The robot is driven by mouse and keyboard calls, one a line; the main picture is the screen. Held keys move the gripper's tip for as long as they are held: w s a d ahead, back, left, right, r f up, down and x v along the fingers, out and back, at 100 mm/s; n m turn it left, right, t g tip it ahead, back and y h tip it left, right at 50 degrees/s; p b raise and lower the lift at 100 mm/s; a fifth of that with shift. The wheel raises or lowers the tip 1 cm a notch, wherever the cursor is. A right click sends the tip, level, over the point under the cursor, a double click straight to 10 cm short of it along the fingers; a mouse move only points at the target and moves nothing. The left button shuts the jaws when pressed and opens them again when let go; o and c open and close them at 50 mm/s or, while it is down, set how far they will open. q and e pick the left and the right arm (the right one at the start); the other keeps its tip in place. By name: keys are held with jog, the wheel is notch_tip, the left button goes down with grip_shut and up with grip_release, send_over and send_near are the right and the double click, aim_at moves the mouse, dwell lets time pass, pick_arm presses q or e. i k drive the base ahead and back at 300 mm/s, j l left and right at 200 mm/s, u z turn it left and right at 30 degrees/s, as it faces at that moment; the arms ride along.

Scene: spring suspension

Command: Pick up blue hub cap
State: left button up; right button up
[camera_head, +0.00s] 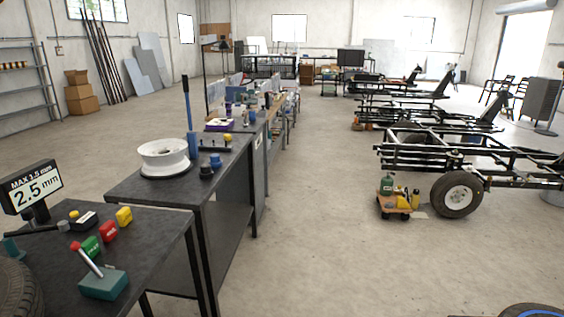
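A small blue cap (215,160), likely the blue hub cap, sits on the dark middle table (150,188), right of a white wheel rim (164,157). A darker round cap (206,172) stands just in front of it, nearer the table's right edge. Both are small here, so their exact shape is hard to tell. Neither of my grippers is in view.
The near table (150,232) holds a display reading 2.5 mm (36,190), coloured blocks and a red-knobbed lever (103,282). A tall blue handle (187,105) rises behind the rim. Vehicle frames (470,155) stand right.

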aim_at(216, 161)
jog(key=i+l, duration=0.1)
jog(key=i, duration=2.45)
jog(key=j+u, duration=0.05)
jog(key=j, duration=0.05)
